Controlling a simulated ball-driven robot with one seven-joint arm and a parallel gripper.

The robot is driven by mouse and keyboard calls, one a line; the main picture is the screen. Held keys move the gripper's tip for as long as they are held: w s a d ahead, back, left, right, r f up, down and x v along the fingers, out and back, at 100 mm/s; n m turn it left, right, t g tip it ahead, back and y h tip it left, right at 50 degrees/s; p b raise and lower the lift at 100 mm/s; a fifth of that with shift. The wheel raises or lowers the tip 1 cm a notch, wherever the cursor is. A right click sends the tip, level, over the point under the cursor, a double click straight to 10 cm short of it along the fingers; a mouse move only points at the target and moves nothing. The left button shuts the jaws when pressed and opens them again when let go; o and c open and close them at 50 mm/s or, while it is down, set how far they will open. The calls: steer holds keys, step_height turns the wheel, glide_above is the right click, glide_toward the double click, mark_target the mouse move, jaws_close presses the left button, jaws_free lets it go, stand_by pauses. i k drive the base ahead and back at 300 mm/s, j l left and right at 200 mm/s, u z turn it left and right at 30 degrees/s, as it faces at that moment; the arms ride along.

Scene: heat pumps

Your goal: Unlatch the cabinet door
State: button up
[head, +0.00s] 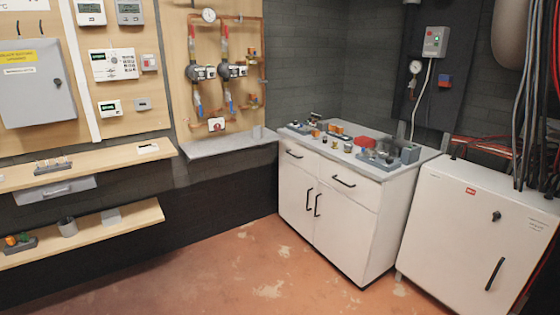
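A white cabinet (450,225) with a red label stands on the floor at the right. Its front door looks shut. A black latch knob (496,216) sits at the door's upper right, above a black bar handle (494,274). A grey wall cabinet (30,95) at the upper left also has a shut door, with a small dark lock (58,83) on its right side. I cannot tell from the picture which of the two the task means. My gripper is not in view.
A white base cabinet (330,240) with drawers and double doors stands left of the white cabinet, small parts on its top. Wooden shelves (90,165) run along the left wall. Cables (526,90) hang at the right. The reddish floor (230,270) is clear.

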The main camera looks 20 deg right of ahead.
mark_target(496, 215)
steer(key=i+l+z, duration=0.1)
steer(key=i+z, duration=0.6)
steer(key=i+j+z, duration=0.3)
steer(key=i, duration=0.15)
steer(key=i+z, duration=0.45)
steer(key=i, duration=0.3)
